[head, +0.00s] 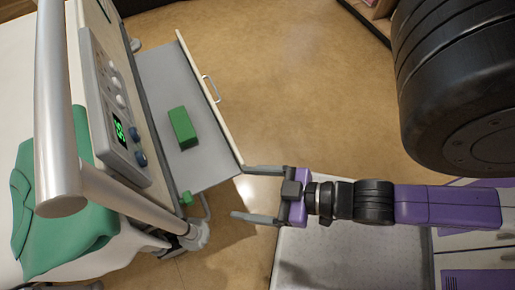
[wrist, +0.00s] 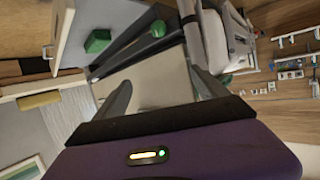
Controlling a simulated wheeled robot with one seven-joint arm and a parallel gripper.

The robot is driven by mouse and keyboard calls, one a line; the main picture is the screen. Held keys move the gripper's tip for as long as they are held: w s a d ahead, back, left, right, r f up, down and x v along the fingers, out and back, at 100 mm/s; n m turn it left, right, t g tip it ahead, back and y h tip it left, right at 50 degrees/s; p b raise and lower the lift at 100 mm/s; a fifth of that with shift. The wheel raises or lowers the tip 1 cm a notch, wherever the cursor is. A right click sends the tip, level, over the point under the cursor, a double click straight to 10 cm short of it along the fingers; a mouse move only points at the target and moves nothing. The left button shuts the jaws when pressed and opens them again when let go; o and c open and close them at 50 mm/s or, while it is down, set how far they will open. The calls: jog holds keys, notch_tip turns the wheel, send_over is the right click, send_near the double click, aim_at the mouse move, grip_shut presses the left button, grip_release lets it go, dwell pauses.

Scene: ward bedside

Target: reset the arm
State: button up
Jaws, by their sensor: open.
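My gripper (head: 240,193) is open, with its two fingers pointing left and nothing visible between them. It is at the near right corner of the open drawer (head: 157,75); I cannot tell whether a finger touches the drawer front. In the wrist view the two fingers of my gripper (wrist: 163,90) are spread apart. A green block (head: 183,128) lies inside the drawer, away from the fingers. The block also shows in the wrist view (wrist: 98,41), at upper left.
The drawer front has a bar handle (head: 211,88). At left are a control panel (head: 118,110) with a lit green display, a metal rail (head: 57,120) and a green cloth (head: 70,220). A grey speckled surface (head: 350,255) lies below my arm. The floor (head: 300,80) beyond is clear.

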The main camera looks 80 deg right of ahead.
jog(key=shift+t, duration=0.6)
jog(key=r, duration=0.1)
jog(key=s+r, duration=0.1)
jog(key=r, duration=0.3)
jog(key=shift+s+d+r, duration=0.25)
jog(key=shift+d, duration=0.1)
notch_tip(320, 180, up, 21)
jog(key=p, duration=2.1)
